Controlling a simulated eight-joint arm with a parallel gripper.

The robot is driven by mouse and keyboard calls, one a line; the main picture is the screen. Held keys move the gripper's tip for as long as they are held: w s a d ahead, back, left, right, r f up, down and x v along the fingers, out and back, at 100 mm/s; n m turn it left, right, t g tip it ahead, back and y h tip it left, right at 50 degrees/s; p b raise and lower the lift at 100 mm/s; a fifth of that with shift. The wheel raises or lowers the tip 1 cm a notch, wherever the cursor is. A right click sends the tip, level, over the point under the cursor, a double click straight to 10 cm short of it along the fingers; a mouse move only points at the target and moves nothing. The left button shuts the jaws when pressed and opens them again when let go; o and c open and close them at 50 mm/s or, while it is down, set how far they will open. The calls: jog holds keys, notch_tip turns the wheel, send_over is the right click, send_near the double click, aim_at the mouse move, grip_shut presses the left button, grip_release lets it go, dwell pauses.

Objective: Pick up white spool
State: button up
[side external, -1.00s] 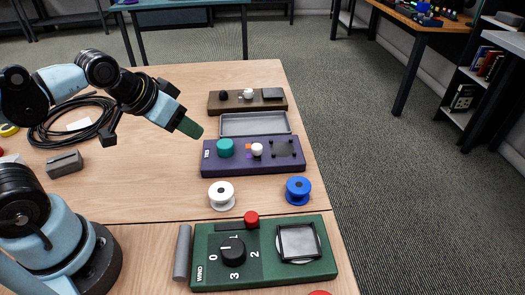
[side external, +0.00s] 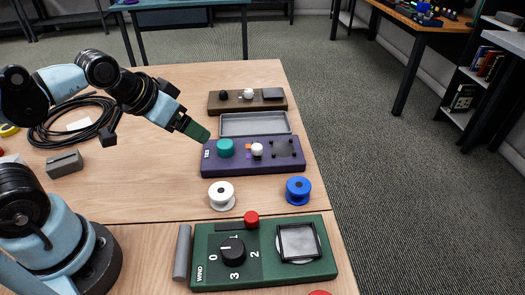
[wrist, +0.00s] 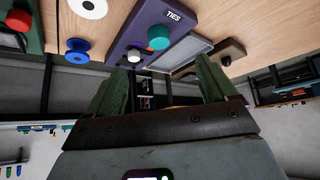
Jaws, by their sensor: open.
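The white spool (side external: 222,195) stands upright on the wooden table, left of the blue spool (side external: 298,190) and in front of the purple box. In the wrist view the white spool (wrist: 88,8) is at the top left edge, partly cut off, with the blue spool (wrist: 77,50) below it. My gripper (side external: 204,137) is in the air above the table, near the left end of the purple box and behind the white spool, apart from it. In the wrist view its two green fingers (wrist: 160,85) are spread with nothing between them.
The purple box (side external: 250,163) with a teal knob, a grey tray (side external: 255,124) and a brown box (side external: 240,106) lie behind the spools. A green control panel (side external: 205,265) and a grey cylinder (side external: 182,252) lie in front. A black cable coil (side external: 65,128) and grey block (side external: 65,164) are left.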

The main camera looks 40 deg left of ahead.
jog(key=n+g, duration=0.6)
jog(key=g, duration=0.1)
send_near(221, 191)
jog(key=shift+w+f, duration=0.15)
jog(key=shift+f, duration=5.1)
jog(key=shift+c, duration=0.3)
jog(key=c, duration=1.1)
jog(key=shift+o, duration=0.2)
jog(key=shift+r, duration=0.2)
